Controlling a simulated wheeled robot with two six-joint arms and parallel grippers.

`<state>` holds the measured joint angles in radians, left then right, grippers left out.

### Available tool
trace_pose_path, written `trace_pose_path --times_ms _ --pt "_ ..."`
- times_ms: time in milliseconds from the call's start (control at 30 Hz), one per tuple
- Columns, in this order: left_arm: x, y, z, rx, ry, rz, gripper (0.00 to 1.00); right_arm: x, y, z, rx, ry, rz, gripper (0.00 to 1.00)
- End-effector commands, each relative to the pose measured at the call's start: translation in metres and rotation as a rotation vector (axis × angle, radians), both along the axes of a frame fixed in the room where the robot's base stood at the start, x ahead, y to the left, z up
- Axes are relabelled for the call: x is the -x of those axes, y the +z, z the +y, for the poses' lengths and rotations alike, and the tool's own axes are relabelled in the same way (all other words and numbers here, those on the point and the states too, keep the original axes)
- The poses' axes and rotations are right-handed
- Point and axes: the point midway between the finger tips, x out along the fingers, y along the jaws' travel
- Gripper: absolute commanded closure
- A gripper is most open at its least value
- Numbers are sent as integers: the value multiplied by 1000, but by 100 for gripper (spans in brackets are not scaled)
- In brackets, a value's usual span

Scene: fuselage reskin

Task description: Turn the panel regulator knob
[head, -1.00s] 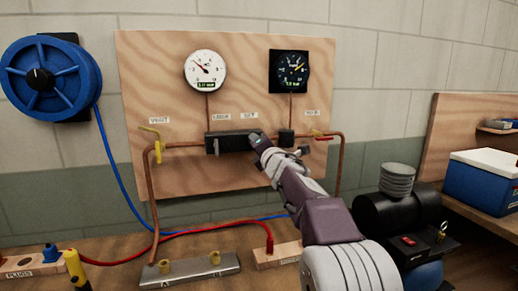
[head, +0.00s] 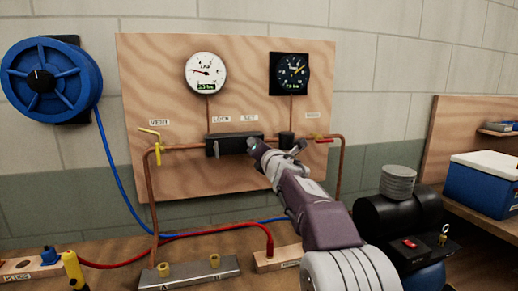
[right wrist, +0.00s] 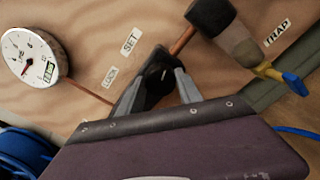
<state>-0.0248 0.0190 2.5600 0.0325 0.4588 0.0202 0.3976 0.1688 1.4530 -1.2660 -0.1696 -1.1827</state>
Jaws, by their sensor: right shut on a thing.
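The regulator is a dark block (head: 225,146) on the copper pipe of the wooden panel, below the SET label. Its black knob (right wrist: 157,82) shows in the right wrist view between my right gripper's two grey fingers. My right gripper (head: 256,146) reaches up to the block's right part and is shut on the knob; the head view mostly hides the knob behind the gripper. A white dial gauge (head: 206,72) hangs above the block, its needle pointing left. A black gauge (head: 290,73) hangs at its right. My left gripper is not in view.
A yellow vent valve (head: 153,143) is at the panel's left and a red-handled valve (head: 324,140) at its right. A blue hose reel (head: 52,78) hangs at left. A metal manifold (head: 188,272) and a black compressor (head: 400,215) stand below.

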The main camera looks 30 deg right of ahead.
Motion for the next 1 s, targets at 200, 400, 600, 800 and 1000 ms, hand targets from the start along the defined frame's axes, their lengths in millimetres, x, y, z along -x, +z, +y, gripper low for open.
trace_pose_path --times_ms 200,400,600,800,1000 --pt "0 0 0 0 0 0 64 0 -1 0 -1 1 1 36" --pt "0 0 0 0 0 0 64 0 0 0 -1 1 1 36" --pt "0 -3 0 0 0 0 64 10 0 2 -1 -1 -1 36" --pt "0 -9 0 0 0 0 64 47 0 11 0 -1 -2 36" --pt "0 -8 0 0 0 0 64 77 1 18 -1 -1 -1 36"
